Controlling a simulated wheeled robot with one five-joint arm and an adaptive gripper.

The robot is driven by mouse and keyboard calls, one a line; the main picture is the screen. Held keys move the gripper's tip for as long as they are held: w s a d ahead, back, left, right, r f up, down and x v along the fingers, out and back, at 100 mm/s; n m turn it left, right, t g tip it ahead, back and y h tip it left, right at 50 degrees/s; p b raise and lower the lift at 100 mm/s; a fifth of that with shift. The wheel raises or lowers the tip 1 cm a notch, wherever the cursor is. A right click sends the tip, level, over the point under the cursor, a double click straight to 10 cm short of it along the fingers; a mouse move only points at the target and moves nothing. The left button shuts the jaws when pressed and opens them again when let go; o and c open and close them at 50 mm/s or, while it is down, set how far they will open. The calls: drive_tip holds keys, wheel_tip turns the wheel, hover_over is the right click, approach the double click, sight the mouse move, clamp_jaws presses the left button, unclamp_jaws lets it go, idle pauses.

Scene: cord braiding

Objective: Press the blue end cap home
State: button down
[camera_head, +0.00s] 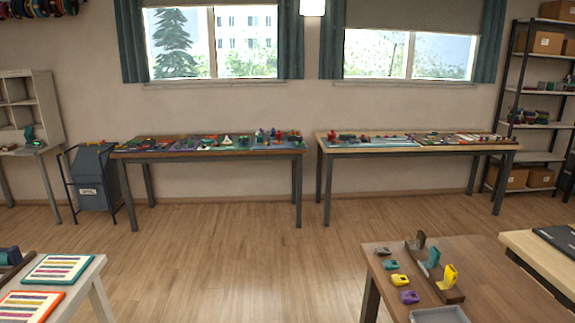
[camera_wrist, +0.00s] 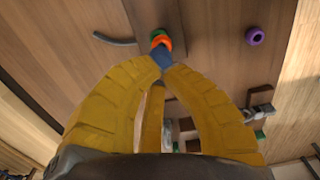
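In the wrist view, my gripper (camera_wrist: 162,70) has its yellow fingers drawn together at the tips. A small blue piece (camera_wrist: 163,57), which looks like the blue end cap, sits between the fingertips. An orange ring-like piece (camera_wrist: 160,40) lies right against its far side, with a bit of green beside it. The fingers hide the lower part of the blue piece, and I cannot tell how far it is seated. My gripper does not show in the head view, and I cannot make out the blue cap there.
A purple ring (camera_wrist: 255,36) and a grey curved piece (camera_wrist: 114,41) lie on the wood in the wrist view. In the head view, a near table (camera_head: 385,300) holds several small coloured pieces and a wooden rack (camera_head: 437,284). Open floor (camera_head: 230,250) lies between the tables.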

drive_tip(key=shift+f+b, duration=0.8)
drive_tip(key=shift+f, duration=0.3)
drive_tip(key=shift+r, duration=0.15)
drive_tip(key=shift+r+p, duration=3.05)
drive_tip(key=shift+r, duration=0.85)
